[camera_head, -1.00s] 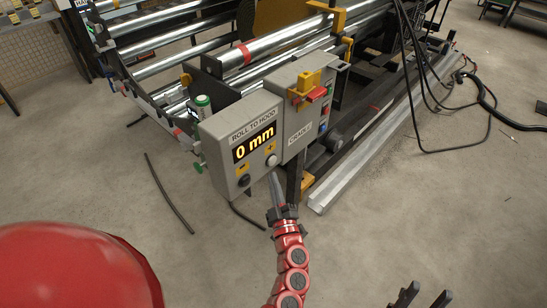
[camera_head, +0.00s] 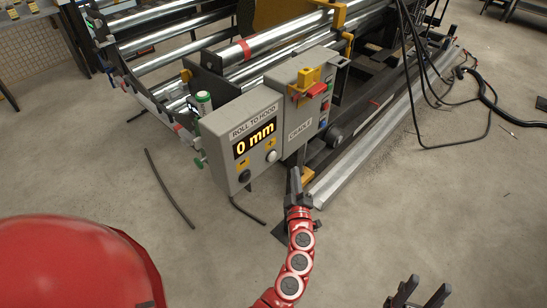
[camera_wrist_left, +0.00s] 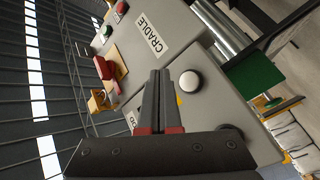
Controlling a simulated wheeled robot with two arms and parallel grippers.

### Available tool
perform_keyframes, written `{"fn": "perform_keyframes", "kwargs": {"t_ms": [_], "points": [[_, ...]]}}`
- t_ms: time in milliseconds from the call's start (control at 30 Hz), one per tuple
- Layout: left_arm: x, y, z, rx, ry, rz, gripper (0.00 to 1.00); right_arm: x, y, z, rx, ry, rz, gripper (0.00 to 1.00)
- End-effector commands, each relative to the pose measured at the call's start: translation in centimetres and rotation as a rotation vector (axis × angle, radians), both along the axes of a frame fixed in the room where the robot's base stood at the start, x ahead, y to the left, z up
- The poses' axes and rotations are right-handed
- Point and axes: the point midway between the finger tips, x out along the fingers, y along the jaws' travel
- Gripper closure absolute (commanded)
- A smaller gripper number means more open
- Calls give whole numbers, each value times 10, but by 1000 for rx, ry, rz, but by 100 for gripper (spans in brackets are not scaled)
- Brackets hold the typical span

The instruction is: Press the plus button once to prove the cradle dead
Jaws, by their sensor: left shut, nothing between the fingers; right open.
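The grey roll-to-hood box (camera_head: 214,137) shows "0 mm" on its display (camera_head: 255,139). A white button (camera_head: 271,156) sits under the plus mark; it shows in the left wrist view (camera_wrist_left: 190,82). A black button (camera_head: 244,176) sits under the minus mark. The grey cradle box (camera_head: 297,112) adjoins it, with a yellow block (camera_head: 305,79) and red handle (camera_head: 317,90) on it. My left gripper (camera_head: 295,171) is shut and empty, right of and below the white button; it appears beside that button in the left wrist view (camera_wrist_left: 160,75). My right gripper (camera_head: 418,293) is open and empty, low at the right.
Metal rollers (camera_head: 280,43) and the machine frame stand behind the boxes. A metal rail (camera_head: 375,143) runs along the floor to the right. Black cables (camera_head: 460,147) hang and lie at the right. The floor in front is mostly clear.

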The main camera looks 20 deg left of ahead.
Motion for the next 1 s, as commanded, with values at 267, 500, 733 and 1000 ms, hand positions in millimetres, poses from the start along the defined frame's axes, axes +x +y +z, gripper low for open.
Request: {"fn": "perform_keyframes", "kwargs": {"t_ms": [267,500,733,1000], "points": [[14,37,2,3,-1,1,100,0,0,0,0,0,0,50],[20,53,1,0,-2,0,100,0,0,3,0,0,0,50],[21,56,0,0,-1,-2,100,0,0,3,0,0,0,50],[20,56,0,0,0,-1,100,0,0,3,0,0,0,50]]}}
